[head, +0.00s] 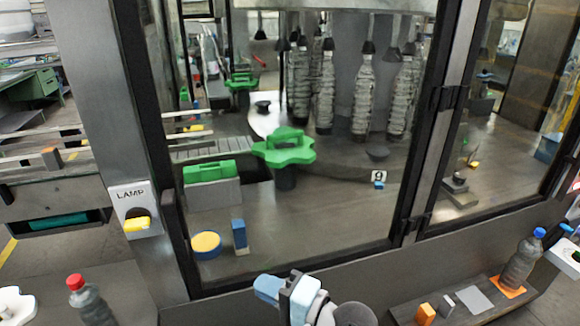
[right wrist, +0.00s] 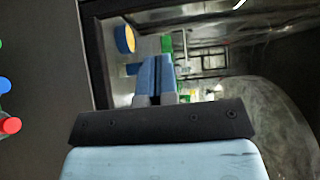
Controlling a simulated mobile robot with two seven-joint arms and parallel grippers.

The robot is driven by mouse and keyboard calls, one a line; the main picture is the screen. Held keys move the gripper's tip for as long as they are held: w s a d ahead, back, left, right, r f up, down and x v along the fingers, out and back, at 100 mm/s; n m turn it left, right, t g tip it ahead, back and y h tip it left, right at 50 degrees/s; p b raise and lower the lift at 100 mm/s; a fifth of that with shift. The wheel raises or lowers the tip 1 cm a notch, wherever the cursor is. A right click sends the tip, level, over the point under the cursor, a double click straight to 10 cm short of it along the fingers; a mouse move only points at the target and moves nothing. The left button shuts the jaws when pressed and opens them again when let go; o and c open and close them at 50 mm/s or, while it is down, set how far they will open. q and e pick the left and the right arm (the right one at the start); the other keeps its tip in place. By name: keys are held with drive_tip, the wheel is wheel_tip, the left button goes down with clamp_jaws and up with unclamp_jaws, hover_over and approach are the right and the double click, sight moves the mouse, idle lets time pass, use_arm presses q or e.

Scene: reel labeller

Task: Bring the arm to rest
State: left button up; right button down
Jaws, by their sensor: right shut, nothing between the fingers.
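My right gripper (head: 276,289) is low in the middle of the head view, in front of the machine's glass door. Its blue fingers are shut with nothing between them. The closed fingers also show in the right wrist view (right wrist: 156,78), pointing towards the machine.
A bottle with a red cap (head: 91,301) stands at lower left, and a bottle with a blue cap (head: 522,258) at lower right on a shelf with small blocks. Bottles and a green star wheel (head: 284,150) are behind the glass.

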drive_tip(key=s+d+f+n+t+h+p, duration=0.3)
drive_tip(key=d+f+h, duration=0.4)
drive_tip(key=d+f, duration=0.55)
drive_tip(key=s+d+f+n+h, duration=0.5)
drive_tip(key=s+d+f+h, duration=0.1)
drive_tip(key=s+d+f, duration=0.6)
drive_tip(key=shift+d, duration=0.5)
drive_tip(key=shift+s, duration=0.1)
